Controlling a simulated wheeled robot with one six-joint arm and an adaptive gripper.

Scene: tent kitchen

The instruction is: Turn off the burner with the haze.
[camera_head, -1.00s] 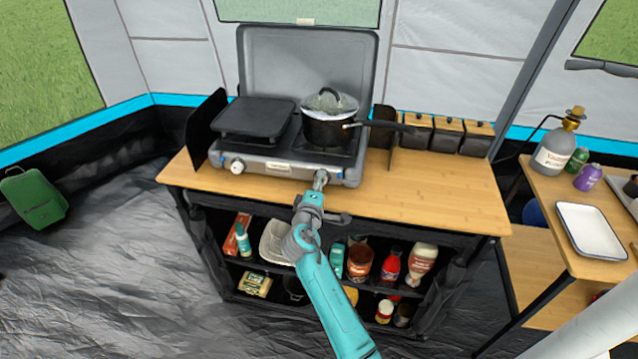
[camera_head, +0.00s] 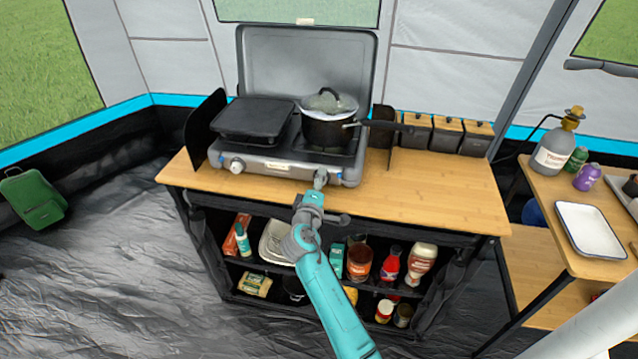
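A two-burner camping stove (camera_head: 278,169) stands on the wooden counter with its lid raised. A black pot (camera_head: 327,130) with a glass lid (camera_head: 329,103) sits on the right burner, and pale haze shows around its lid. A black griddle (camera_head: 254,118) covers the left burner, with no haze visible there. The left knob (camera_head: 237,166) is pale and in plain view on the front panel. My gripper (camera_head: 320,178) is at the right end of the front panel, where it hides the right knob. Its fingers are too small to tell whether they are open or shut.
The wooden counter (camera_head: 440,190) is clear to the right of the stove. Black canisters (camera_head: 446,134) with wooden lids stand at its back. Bottles and jars fill the shelf below, behind my arm. A gas bottle (camera_head: 553,152) and white tray (camera_head: 590,230) are on the right table.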

